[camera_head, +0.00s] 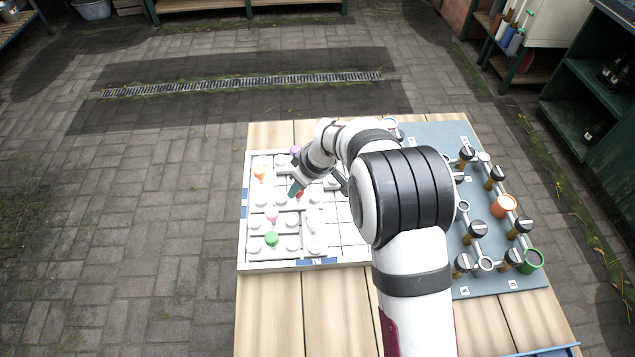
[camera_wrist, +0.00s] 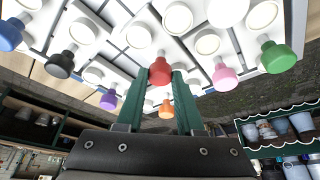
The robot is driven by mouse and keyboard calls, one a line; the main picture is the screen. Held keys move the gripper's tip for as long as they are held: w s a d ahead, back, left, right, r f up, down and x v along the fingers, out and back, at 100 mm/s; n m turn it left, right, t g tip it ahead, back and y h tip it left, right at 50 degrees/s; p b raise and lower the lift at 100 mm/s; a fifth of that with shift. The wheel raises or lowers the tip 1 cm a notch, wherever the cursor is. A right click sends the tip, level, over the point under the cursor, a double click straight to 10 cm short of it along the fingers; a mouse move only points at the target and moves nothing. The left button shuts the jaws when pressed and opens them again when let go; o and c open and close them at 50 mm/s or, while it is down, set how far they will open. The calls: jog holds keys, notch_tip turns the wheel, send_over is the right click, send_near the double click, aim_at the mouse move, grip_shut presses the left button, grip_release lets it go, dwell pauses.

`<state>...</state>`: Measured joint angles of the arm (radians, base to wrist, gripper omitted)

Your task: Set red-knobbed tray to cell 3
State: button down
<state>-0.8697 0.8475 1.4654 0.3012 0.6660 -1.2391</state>
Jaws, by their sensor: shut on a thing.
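The white puzzle board (camera_head: 247,215) lies on the wooden table and holds several white trays with round white discs and coloured knobs. The red knob (camera_head: 299,195) of the red-knobbed tray shows just by my gripper (camera_head: 295,189), near the board's middle. In the wrist view the red knob (camera_wrist: 160,69) sits between the two green fingertips of my gripper (camera_wrist: 160,82), which is shut on it. My arm hides the board's right part. No cell numbers are readable, so I cannot tell which is cell 3.
Orange (camera_head: 259,173), purple (camera_head: 294,150), pink (camera_head: 271,216) and green (camera_head: 270,238) knobs stand on nearby trays. Blue (camera_wrist: 11,34) and black (camera_wrist: 61,64) knobs show in the wrist view. Bare gridded board (camera_head: 345,235) shows at lower right. A grey panel (camera_head: 450,135) with pegs stands right.

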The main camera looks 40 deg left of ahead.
jog(key=c, duration=0.5)
grip_release()
jog(key=shift+c, duration=0.2)
jog(key=v, duration=1.5)
jog(key=shift+d+r, duration=0.2)
jog(key=shift+r, duration=0.15)
